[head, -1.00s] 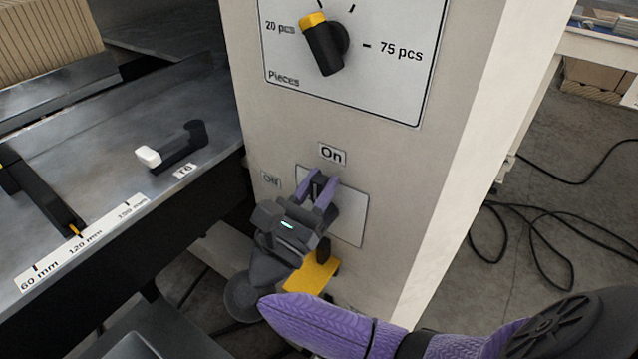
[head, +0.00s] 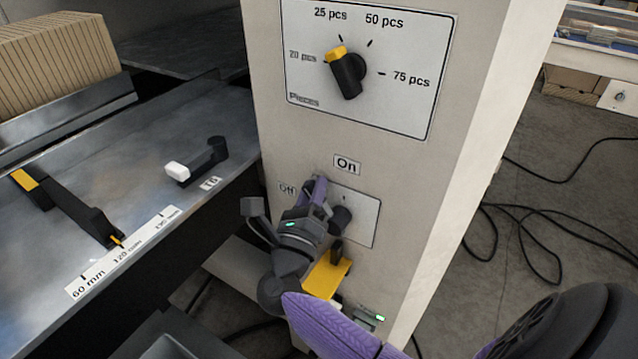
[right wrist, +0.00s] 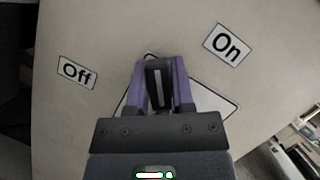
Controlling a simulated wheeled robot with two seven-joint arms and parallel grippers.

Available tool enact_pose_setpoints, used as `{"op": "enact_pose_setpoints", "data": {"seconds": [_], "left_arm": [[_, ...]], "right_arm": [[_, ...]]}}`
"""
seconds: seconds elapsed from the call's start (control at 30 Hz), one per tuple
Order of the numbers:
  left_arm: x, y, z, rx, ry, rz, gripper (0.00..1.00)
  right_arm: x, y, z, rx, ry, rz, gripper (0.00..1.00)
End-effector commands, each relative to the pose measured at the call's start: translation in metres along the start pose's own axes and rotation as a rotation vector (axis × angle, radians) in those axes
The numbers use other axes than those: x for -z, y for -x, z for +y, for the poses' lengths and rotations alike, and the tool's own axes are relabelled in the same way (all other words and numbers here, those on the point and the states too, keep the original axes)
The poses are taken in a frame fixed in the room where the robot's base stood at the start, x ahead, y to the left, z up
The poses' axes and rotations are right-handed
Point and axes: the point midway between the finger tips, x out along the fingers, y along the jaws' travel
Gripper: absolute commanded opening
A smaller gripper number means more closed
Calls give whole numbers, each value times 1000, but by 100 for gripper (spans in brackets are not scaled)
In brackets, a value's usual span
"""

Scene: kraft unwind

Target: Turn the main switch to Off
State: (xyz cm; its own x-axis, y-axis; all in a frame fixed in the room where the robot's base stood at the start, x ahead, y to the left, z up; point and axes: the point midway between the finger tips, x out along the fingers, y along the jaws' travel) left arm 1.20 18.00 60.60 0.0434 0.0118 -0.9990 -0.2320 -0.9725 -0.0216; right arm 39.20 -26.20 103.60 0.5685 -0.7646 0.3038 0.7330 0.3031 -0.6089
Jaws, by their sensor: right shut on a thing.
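The main switch (right wrist: 159,88) is a black knob with a pale line, on a light plate (head: 364,218) low on the beige cabinet. In the right wrist view the knob sits between the two purple fingers of my right gripper (right wrist: 161,82), which is shut on it. The pale line points between the "Off" label (right wrist: 77,72) at left and the "On" label (right wrist: 228,45) at upper right. In the head view my right gripper (head: 317,190) hides most of the knob. My left gripper is not in view.
Above is a pieces dial (head: 347,73), its yellow end towards 20 pcs. A yellow part (head: 328,274) sits below the switch plate. A metal table (head: 130,190) with a scale and a white-tipped lever (head: 198,162) lies left. Black cables (head: 520,235) lie on the floor at right.

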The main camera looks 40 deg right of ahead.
Motion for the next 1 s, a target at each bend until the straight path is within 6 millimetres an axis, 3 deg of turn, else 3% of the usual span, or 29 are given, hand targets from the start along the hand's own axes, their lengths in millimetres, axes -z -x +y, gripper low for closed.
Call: {"op": "enact_pose_setpoints", "data": {"seconds": [0.5,1.0], "left_arm": [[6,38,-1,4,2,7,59],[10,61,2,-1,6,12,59]], "right_arm": [[6,3,32,-191,449,3,0],[21,10,53,-325,772,2,0]]}}
